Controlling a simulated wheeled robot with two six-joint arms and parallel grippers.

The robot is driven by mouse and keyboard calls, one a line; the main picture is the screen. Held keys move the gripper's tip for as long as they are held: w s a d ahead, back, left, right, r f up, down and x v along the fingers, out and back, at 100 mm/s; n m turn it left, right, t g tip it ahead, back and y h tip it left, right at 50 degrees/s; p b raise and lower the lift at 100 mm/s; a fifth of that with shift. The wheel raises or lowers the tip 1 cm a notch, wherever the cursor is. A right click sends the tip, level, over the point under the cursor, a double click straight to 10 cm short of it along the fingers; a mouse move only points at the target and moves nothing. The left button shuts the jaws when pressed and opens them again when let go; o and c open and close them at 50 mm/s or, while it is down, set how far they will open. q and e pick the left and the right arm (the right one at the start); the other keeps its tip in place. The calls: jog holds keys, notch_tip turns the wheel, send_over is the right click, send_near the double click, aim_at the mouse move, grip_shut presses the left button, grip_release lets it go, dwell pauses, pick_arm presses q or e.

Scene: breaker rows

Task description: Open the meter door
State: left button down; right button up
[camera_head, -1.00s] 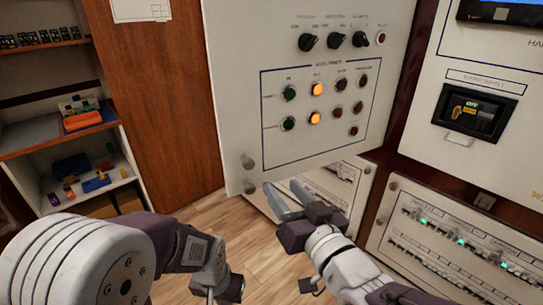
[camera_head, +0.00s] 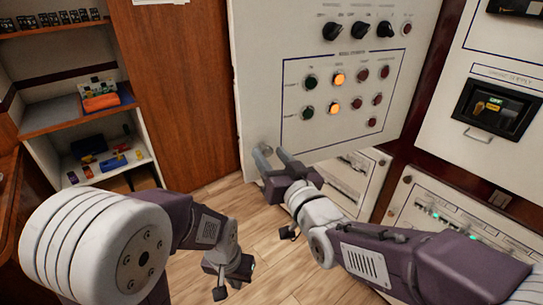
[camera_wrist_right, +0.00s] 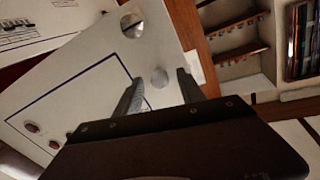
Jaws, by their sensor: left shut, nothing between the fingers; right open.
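A white door panel (camera_head: 262,60) with black rotary knobs, round buttons and lit orange lamps stands in the middle of the head view; its small labels are too blurred to read. It stands at an angle to the cabinet face on the right. My right gripper (camera_head: 273,158) is open at the panel's lower left corner. In the right wrist view, a round silver stud (camera_wrist_right: 160,77) on the panel (camera_wrist_right: 75,75) shows between its fingers; contact cannot be told. Another silver stud (camera_wrist_right: 132,25) is beyond. My left gripper (camera_head: 228,283) is shut and empty, low over the floor.
A cabinet face (camera_head: 445,130) with a black recessed unit (camera_head: 495,108) and wire handle (camera_head: 477,134) is at right. A lower panel (camera_head: 420,195) has green lights. A wood panel (camera_head: 165,90) and shelves with small items (camera_head: 100,95) are at left.

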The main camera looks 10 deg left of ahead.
jog(key=shift+c, duration=0.4)
grip_shut()
dwell(0.9)
